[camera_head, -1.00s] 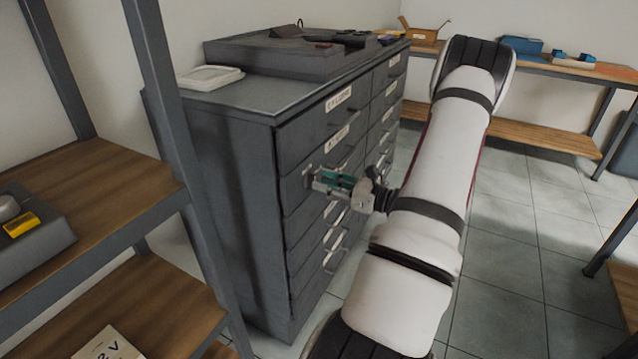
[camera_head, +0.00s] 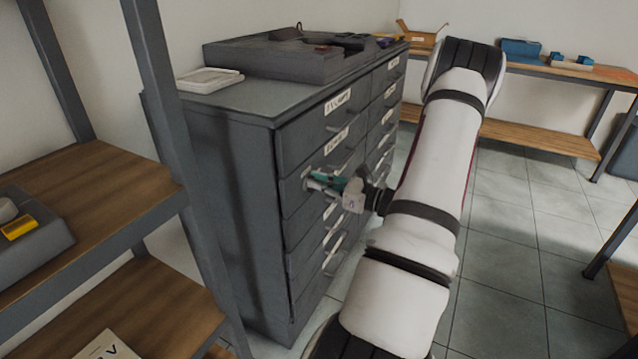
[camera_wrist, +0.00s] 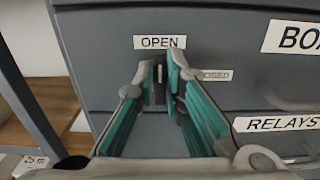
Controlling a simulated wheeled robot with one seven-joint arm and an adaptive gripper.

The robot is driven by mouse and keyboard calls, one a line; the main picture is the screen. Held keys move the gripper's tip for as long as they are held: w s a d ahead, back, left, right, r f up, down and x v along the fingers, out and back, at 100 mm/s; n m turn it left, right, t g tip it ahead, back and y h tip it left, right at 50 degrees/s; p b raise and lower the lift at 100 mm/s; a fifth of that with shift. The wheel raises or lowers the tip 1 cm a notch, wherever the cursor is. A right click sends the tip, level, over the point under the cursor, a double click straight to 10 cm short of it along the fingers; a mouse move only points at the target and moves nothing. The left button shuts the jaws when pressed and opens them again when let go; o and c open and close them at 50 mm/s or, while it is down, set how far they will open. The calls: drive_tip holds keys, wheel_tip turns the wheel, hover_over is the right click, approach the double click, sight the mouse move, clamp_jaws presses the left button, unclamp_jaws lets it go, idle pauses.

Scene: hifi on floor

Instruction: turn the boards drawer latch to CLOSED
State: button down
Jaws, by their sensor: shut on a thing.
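The latch (camera_wrist: 160,72) is a small dark upright piece on the front of a grey drawer, seen between my fingertips in the wrist view. My gripper (camera_wrist: 161,78) is shut on it, one teal-padded finger on each side. The latch lies below the OPEN label (camera_wrist: 160,42) and left of the CLOSED label (camera_wrist: 216,75). In the head view my gripper (camera_head: 312,180) meets the cabinet's near front edge, and the latch cannot be made out there.
The grey drawer cabinet (camera_head: 225,200) carries a dark tray (camera_head: 275,60) and a white dish (camera_head: 210,80) on top. A RELAYS label (camera_wrist: 275,123) and drawer handles lie close by. A wooden shelf rack (camera_head: 85,195) stands at left. Tiled floor (camera_head: 500,230) is open at right.

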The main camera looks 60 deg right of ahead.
drive_tip(key=shift+m+p, duration=0.3)
drive_tip(key=shift+p, duration=0.05)
drive_tip(key=shift+d+f+m+p, duration=0.25)
drive_tip(key=shift+m+p, duration=1.5)
drive_tip(key=shift+m, duration=1.1)
drive_tip(key=shift+d+f+m+p, duration=0.2)
drive_tip(key=shift+m+p, duration=1.6)
drive_tip(key=shift+m, duration=1.1)
drive_tip(key=shift+d+f+m+p, duration=0.15)
drive_tip(key=shift+f+m+p, duration=0.1)
drive_tip(key=shift+m+p, duration=2.05)
drive_tip(key=shift+m+b, duration=0.5)
drive_tip(key=shift+m, duration=0.25)
drive_tip(key=c, duration=1.7)
unclamp_jaws()
drive_tip(key=shift+o, duration=0.2)
drive_tip(key=shift+s, duration=0.1)
drive_tip(key=s+d, duration=0.1)
drive_tip(key=s, duration=1)
drive_tip(key=shift+s, duration=0.35)
